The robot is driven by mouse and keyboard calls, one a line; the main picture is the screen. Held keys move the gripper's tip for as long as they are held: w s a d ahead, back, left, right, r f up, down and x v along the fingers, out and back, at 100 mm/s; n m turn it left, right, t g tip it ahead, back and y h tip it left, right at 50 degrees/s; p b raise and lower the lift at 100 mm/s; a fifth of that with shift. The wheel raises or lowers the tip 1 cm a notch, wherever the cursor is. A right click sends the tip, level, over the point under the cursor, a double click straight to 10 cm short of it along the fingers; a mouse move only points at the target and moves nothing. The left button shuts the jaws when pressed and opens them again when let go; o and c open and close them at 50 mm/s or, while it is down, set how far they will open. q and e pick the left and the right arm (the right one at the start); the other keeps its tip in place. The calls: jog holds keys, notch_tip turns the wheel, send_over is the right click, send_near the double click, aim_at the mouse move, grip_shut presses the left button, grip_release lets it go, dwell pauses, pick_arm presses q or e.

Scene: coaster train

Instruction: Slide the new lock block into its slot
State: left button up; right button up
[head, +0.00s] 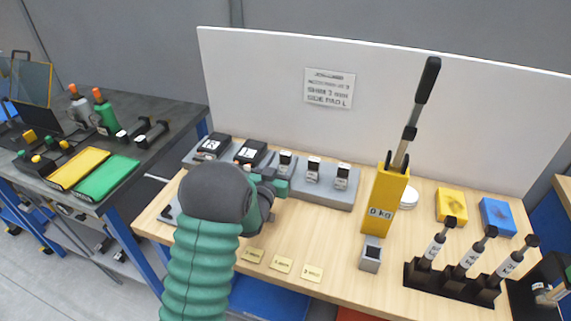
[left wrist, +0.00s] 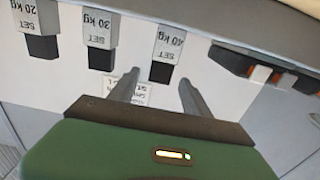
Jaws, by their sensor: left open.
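Small grey blocks with dark ends stand in a row on the grey rack (head: 325,195) at the back of the table. In the left wrist view they read SET 20 kg (left wrist: 39,14), SET 30 kg (left wrist: 100,28) and SET 40 kg (left wrist: 167,42). I cannot tell which one is the new lock block. My left gripper (head: 277,184) is open, in front of the rack; its fingers (left wrist: 160,82) point toward the SET 40 kg block, with no hold visible. A yellow housing (head: 381,205) marked 0 kg holds an upright black-handled lever (head: 418,100). A grey socket (head: 371,255) stands before it.
A black stand with several grey-and-black tools (head: 455,285) is at the front right. Yellow (head: 451,204) and blue (head: 497,217) blocks lie behind it. Yellow labels (head: 281,265) lie at the front edge. A white board (head: 270,90) closes off the back.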

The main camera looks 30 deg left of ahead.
aim_at(285, 156)
pick_arm(q)
jog(key=x, duration=0.3)
jog(key=shift+a, duration=0.1)
jog(key=shift+w, duration=0.3)
jog(key=shift+s+r, duration=0.15)
jog(key=c, duration=0.5)
grip_shut()
